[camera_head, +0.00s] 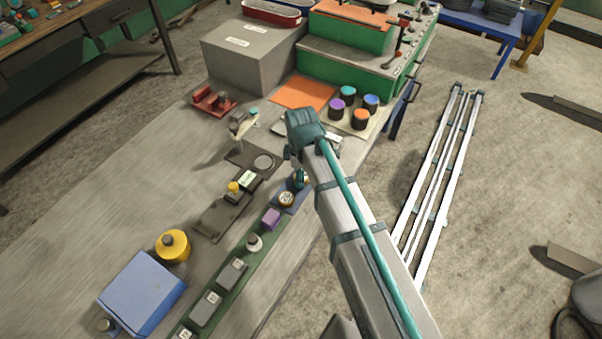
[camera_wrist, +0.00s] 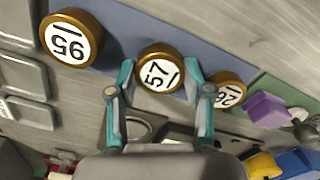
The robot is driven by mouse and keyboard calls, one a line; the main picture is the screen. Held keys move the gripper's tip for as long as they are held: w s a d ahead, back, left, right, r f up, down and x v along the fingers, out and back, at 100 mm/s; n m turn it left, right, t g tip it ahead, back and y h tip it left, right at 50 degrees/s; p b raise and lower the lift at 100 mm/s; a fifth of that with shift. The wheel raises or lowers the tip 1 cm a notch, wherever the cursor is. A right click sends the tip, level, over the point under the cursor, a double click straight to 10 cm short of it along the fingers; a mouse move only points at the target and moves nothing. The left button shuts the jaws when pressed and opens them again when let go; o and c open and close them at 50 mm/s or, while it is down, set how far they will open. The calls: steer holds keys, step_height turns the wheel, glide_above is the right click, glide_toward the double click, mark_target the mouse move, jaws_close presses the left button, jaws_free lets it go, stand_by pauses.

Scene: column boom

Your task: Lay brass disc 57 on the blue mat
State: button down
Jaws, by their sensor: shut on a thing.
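Brass disc 57 (camera_wrist: 160,69) is a round brass-rimmed disc with a white numbered face, between my two teal fingertips in the wrist view. My gripper (camera_wrist: 160,85) is shut on it. Behind it is the blue mat (camera_wrist: 118,46), with another numbered brass disc (camera_wrist: 70,38) to the left and a third (camera_wrist: 228,91) close on the right. I cannot tell whether disc 57 touches the mat. In the head view the blue mat (camera_head: 296,208) lies near the table's right edge with a brass disc (camera_head: 287,199) on it. My arm partly hides this spot.
A green strip with a purple block (camera_head: 271,218) and grey blocks runs beside the mat. A dark tray with a yellow-topped piece (camera_head: 233,188) lies to its left. Colored cylinders (camera_head: 360,117) and an orange mat (camera_head: 303,93) are farther back. The table's left side is largely clear.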

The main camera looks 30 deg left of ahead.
steer(key=shift+c, duration=2.4)
jaws_free()
steer(key=shift+f, duration=0.1)
step_height(320, 180, up, 12)
steer(key=b, duration=0.3)
steer(key=shift+r, duration=0.2)
